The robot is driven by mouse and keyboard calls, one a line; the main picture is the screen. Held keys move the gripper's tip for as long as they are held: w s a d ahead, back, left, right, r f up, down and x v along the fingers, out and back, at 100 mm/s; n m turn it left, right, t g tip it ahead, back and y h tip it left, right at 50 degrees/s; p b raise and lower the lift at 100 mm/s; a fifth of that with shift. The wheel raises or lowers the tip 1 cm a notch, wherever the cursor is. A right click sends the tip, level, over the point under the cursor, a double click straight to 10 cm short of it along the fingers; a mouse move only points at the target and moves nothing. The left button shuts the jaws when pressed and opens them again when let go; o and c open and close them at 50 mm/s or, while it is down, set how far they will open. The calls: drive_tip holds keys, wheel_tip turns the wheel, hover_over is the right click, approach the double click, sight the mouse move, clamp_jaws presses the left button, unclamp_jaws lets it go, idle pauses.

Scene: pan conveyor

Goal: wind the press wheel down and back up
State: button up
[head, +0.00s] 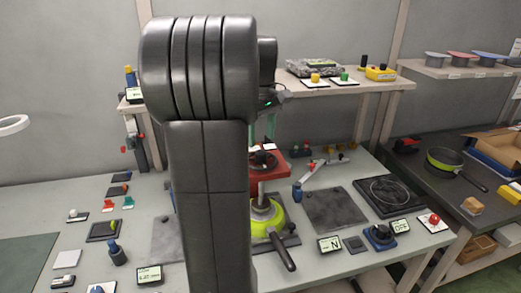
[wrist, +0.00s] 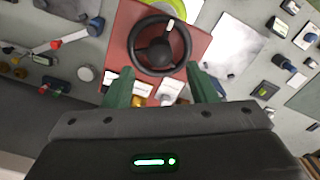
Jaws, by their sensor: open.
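The press wheel (wrist: 180,58) is a black handwheel with three spokes and a pale knob on its rim, on top of the red press head. In the head view the wheel (head: 262,161) is partly hidden behind my arm, above the red press head (head: 268,180). Below the head is a green pan (head: 265,222) with a dark handle. My gripper (wrist: 158,75) shows its two green fingers wide apart in the wrist view, pointing toward the near part of the wheel. Nothing is between them in a grip. I cannot tell how far above the wheel they are.
The grey bench (head: 312,262) carries switches, levers and a display sign (head: 330,245) on both sides of the press. A shelf (head: 350,87) with buttons stands behind. A dark side table (head: 440,165) at the right holds another green pan (head: 445,160).

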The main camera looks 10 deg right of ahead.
sight(261, 151)
wheel_tip(261, 151, down, 5)
drive_tip(key=shift+r, duration=0.1)
idle(0.3)
drive_tip(key=c, duration=1)
